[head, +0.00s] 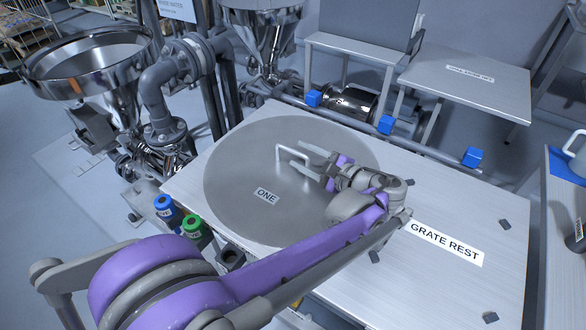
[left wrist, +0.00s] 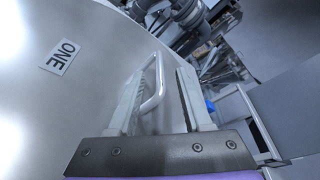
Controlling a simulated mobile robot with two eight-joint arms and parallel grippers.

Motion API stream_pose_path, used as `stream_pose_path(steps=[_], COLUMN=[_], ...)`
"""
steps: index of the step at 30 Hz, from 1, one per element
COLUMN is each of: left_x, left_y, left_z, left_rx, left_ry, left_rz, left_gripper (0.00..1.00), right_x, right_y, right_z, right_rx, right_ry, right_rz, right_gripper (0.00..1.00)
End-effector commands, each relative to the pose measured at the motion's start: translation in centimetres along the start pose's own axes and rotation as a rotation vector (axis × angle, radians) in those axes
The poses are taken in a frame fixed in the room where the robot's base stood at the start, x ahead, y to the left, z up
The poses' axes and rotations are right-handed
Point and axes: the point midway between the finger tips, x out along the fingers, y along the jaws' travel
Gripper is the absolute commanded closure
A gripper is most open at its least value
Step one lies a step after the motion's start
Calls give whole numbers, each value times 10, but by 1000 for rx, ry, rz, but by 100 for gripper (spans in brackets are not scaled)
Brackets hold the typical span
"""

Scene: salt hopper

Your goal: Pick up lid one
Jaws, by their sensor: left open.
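Lid one (head: 240,170) is a large round grey metal disc labelled "ONE", lying flat on the metal table at the left part of its top. It has a thin bar handle (head: 280,152) near its middle. My left gripper (head: 300,155) is open at the handle, coming from the right side in the head view. In the left wrist view the handle (left wrist: 154,82) shows between the two open fingers (left wrist: 160,95), and the lid (left wrist: 70,90) fills the left. I cannot tell whether the fingers touch the handle. My right gripper is not in view.
The table (head: 440,190) carries a "GRATE REST" label and small dark pads on its bare right part. Blue blocks (head: 386,124) line its back edge. Blue and green capped items (head: 190,225) stand at its front left. A steel hopper (head: 90,62) with pipes is at the left.

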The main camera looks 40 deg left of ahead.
Motion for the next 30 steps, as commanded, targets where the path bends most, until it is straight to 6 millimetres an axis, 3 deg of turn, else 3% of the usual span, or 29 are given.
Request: stream_pose_path(steps=[6,15,24,30], left_x=[33,38,38,38], left_y=[1,0,0,0], left_z=[0,1,1,1], left_rx=[-1,-1,-1,-1], left_ry=[-2,1,1,0], left_rz=[2,0,0,0], left_gripper=[50,50,100,100], right_x=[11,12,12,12], right_y=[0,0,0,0], right_z=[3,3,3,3], right_rx=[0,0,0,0], right_ry=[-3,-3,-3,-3], right_rz=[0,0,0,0], right_gripper=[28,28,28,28])
